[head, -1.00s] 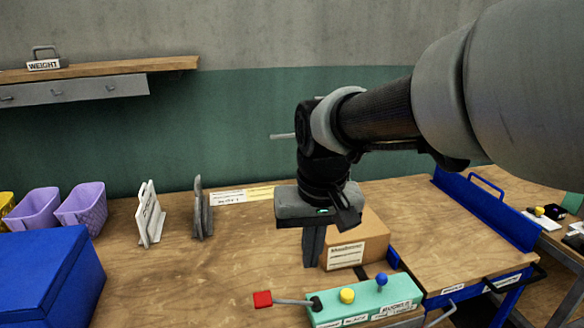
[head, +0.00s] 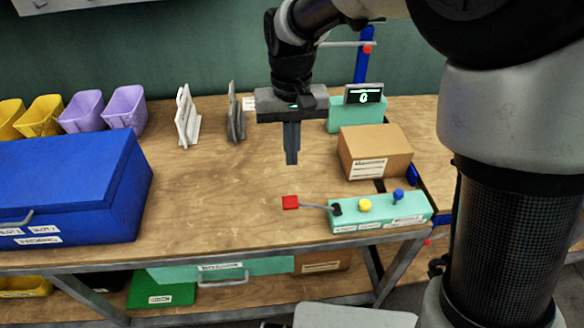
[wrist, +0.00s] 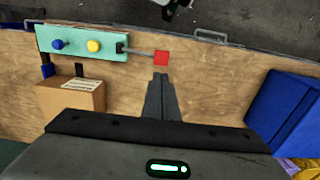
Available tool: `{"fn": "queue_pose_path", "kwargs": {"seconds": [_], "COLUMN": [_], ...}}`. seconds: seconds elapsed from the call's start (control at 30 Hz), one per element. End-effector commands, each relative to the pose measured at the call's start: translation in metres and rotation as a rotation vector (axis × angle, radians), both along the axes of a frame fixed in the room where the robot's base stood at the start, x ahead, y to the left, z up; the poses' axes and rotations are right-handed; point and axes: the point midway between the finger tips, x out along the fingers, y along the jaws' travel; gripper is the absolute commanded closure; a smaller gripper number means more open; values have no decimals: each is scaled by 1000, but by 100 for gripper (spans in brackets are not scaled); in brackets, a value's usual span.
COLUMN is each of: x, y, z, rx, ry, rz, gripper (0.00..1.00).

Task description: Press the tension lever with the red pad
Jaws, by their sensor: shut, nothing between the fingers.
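The red pad (head: 290,202) sits at the left end of a thin grey lever (head: 316,207). The lever comes out of the left end of a teal control box (head: 348,216) near the table's front edge. My gripper (head: 292,162) is shut and empty, pointing down above the table, behind the red pad and apart from it. In the wrist view the red pad (wrist: 161,58) shows just beyond my shut fingertips (wrist: 161,78). The box (wrist: 75,43) also shows there, left of the pad.
The box also carries a yellow button (head: 365,205) and a blue knob (head: 398,195). A cardboard box (head: 375,150) stands behind it, with a teal display unit (head: 357,112) farther back. A large blue box (head: 65,190) stands at the left. The table between is clear.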

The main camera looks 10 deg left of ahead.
Motion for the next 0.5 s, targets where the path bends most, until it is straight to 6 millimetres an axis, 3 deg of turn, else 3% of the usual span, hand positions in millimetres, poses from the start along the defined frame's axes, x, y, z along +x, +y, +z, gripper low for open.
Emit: {"fn": "queue_pose_path", "kwargs": {"seconds": [0.5], "x": [-1], "y": [0], "z": [-103], "rx": [-2], "ry": [5], "rz": [1], "gripper": [100]}}
